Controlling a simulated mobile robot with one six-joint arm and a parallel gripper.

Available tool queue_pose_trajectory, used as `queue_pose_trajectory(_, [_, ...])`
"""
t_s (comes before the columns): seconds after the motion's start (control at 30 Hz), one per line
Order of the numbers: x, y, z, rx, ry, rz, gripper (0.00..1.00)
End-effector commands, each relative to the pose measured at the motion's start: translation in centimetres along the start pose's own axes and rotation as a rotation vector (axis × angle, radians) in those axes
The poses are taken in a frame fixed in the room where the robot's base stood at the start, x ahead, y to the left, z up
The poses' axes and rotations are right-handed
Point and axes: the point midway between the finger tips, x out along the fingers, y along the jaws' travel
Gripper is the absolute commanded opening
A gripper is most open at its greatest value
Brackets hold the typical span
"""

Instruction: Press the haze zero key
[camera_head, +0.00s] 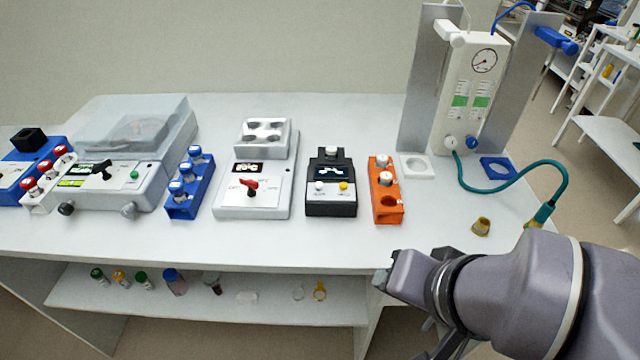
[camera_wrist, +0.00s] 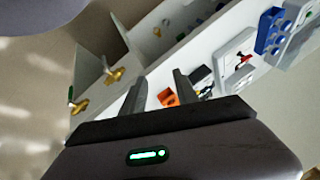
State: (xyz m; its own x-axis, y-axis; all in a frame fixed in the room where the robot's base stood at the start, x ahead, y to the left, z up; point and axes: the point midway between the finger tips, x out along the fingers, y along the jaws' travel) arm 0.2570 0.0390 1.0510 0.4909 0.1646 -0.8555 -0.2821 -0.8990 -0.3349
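A small black meter (camera_head: 331,198) with a lit dark display (camera_head: 331,173) stands on the bench, left of the orange rack. Its front face has a whitish key (camera_head: 320,187) on the left and a yellow key (camera_head: 343,186) on the right; their labels are too small to read. A white-capped vial sits at its top. My gripper (camera_head: 388,274) is in front of the bench edge, to the right of the meter and well apart from it. In the wrist view my gripper (camera_wrist: 160,84) has its two fingers apart with nothing held; the meter (camera_wrist: 203,80) shows small beyond the right finger.
The orange rack (camera_head: 388,214) with white-capped vials stands right of the meter. A white heater-like unit (camera_head: 254,200) with a red knob stands left. A blue rack (camera_head: 183,207) is farther left. A teal hose (camera_head: 520,189) curves at right. The bench front below the meter is clear.

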Motion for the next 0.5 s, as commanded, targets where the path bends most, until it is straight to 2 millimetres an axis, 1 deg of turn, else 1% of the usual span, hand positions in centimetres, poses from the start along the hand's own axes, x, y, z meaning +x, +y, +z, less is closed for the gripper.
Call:
queue_pose_trajectory(0.23, [0.00, 0.00, 0.00, 0.000, 0.000, 0.000, 0.36])
queue_pose_trajectory(0.27, [0.00, 0.00, 0.00, 0.000, 0.000, 0.000, 0.32])
queue_pose_trajectory(0.4, [0.00, 0.00, 0.00, 0.000, 0.000, 0.000, 0.05])
queue_pose_trajectory(0.43, [0.00, 0.00, 0.00, 0.000, 0.000, 0.000, 0.00])
queue_pose_trajectory(0.5, [0.00, 0.00, 0.00, 0.000, 0.000, 0.000, 0.00])
